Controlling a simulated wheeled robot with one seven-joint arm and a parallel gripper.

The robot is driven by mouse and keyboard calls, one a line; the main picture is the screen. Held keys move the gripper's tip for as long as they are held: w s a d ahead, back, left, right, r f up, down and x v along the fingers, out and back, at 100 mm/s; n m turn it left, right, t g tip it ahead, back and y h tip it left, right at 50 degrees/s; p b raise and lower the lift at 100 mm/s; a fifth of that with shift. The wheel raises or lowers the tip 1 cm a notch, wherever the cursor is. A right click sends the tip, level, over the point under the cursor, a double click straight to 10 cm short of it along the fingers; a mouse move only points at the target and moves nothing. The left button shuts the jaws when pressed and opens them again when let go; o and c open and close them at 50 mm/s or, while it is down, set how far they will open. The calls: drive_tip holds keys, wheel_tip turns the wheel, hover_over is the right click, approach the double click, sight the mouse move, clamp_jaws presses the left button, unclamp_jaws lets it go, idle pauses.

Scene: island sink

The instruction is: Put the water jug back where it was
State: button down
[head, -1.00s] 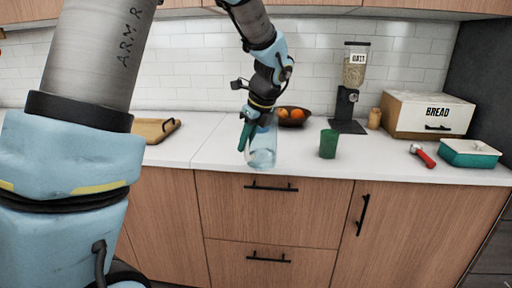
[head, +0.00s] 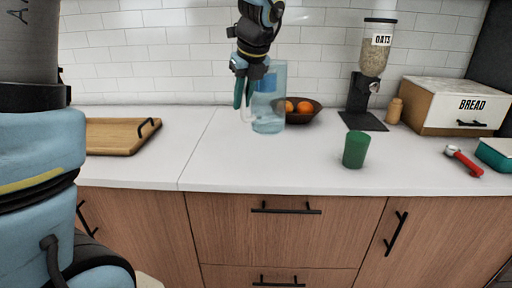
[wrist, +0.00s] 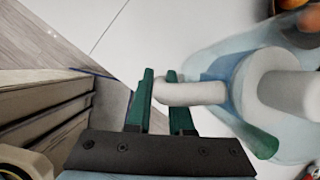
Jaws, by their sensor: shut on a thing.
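The water jug (head: 268,112) is clear and bluish. It is upright over the back part of the white counter, just left of and partly in front of the fruit bowl. I cannot tell whether its base touches the counter. My gripper (head: 240,97) is at the jug's left side, fingers pointing down. In the wrist view my gripper (wrist: 158,95) has its green fingers shut on the jug's pale handle. The clear body of the jug (wrist: 207,60) fills the right of that view.
A dark bowl (head: 300,118) with oranges is close to the jug's right. A green cup (head: 355,150) stands nearer the front. An oats dispenser (head: 365,90) and a bread box (head: 450,105) are at right. A wooden tray (head: 115,140) is at left. The counter between tray and jug is clear.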

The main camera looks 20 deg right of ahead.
sight(243, 118)
drive_tip(key=f, duration=0.5)
drive_tip(key=shift+w+f+p, duration=0.2)
drive_tip(key=shift+f+p, duration=0.1)
drive_tip(key=shift+f, duration=2.05)
drive_tip(key=c, duration=0.8)
unclamp_jaws()
drive_tip(key=shift+s, duration=0.1)
